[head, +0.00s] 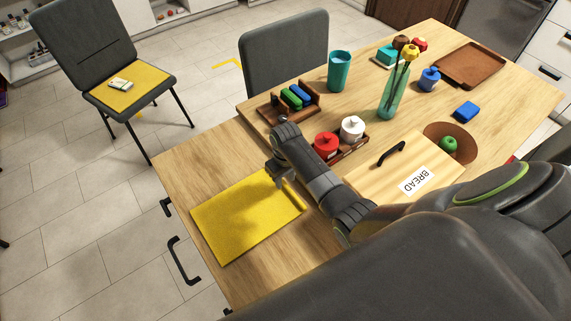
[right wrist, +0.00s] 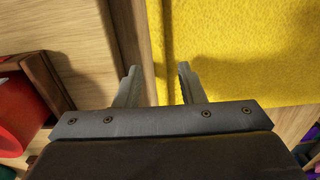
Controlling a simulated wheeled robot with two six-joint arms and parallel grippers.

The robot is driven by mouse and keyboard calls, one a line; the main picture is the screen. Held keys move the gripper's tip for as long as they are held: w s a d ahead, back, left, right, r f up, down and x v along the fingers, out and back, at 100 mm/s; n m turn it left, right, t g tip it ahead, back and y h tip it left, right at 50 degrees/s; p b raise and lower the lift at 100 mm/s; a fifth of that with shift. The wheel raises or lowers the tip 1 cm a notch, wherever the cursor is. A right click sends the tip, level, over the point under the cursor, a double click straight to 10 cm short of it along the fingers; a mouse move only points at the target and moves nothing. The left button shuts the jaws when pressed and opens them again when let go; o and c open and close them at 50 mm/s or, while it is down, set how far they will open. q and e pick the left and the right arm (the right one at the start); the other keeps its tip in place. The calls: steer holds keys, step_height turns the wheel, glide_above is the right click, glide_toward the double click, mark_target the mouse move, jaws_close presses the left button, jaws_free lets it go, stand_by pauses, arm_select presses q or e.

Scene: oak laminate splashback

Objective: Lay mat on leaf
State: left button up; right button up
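The yellow mat (head: 240,220) lies flat on the wooden leaf (head: 190,165), the near left part of the table, with a raised strip along its right edge. My right gripper (head: 277,177) is over the mat's upper right edge. In the right wrist view my right gripper (right wrist: 157,82) has its two fingers apart, one over bare wood and one over the mat (right wrist: 240,50), with the mat's edge strip between them. Whether the fingers touch the mat cannot be told. My left gripper is out of view.
A rack with red (head: 326,145) and white (head: 351,128) jars stands right of my right gripper. A rack of blue and green items (head: 296,98) is behind it. A bread box (head: 405,170) is to the right. A chair (head: 125,85) holds a yellow pad.

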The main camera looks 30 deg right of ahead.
step_height(320, 180, up, 10)
stand_by(0.4)
stand_by(0.4)
